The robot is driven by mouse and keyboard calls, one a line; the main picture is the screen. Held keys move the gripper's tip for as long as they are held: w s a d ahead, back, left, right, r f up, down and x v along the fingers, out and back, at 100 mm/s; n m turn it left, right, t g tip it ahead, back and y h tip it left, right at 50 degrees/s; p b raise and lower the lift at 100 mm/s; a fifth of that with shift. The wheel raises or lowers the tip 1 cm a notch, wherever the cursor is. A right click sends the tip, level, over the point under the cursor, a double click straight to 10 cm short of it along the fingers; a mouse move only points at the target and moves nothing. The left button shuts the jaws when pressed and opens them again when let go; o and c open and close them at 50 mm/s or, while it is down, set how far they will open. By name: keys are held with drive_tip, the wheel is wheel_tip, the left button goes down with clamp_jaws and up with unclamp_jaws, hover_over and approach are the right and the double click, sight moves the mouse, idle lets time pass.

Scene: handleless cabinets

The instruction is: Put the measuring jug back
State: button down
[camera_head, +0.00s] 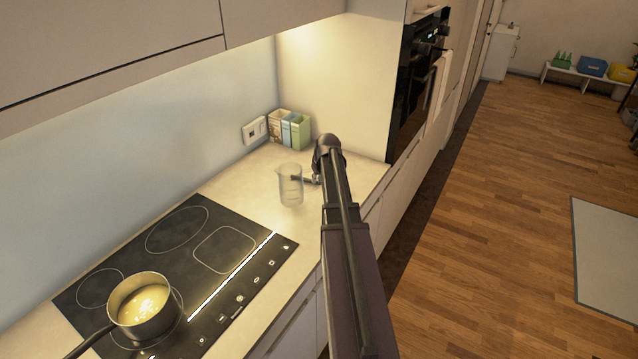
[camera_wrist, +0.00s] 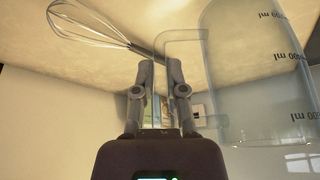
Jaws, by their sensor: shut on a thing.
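The clear measuring jug (camera_head: 290,187) is upright over the counter between the hob and the back corner. I cannot tell whether its base touches the counter. My gripper (camera_head: 308,180) comes to it from the right. In the wrist view my gripper (camera_wrist: 163,72) is shut on the jug's clear handle (camera_wrist: 181,42). The jug's body (camera_wrist: 258,75), with printed ml marks, stands right of the fingers there and looks empty.
A whisk (camera_wrist: 92,24) lies on the counter in the wrist view. A black hob (camera_head: 195,265) carries a pot (camera_head: 144,304) of yellow food. Books (camera_head: 289,130) stand in the corner by a wall socket (camera_head: 254,130). Upper cabinets (camera_head: 110,40) overhang the counter (camera_head: 245,188).

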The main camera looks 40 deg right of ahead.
drive_tip(key=shift+w+d, duration=0.35)
drive_tip(key=shift+w, duration=0.15)
drive_tip(key=shift+b+x, duration=1.85)
drive_tip(key=shift+x, duration=0.1)
drive_tip(key=shift+s+d+f, duration=0.2)
drive_tip(key=c, duration=0.7)
unclamp_jaws()
drive_tip(key=shift+r, duration=0.1)
drive_tip(key=p+v, duration=1.1)
drive_tip(key=v, duration=0.1)
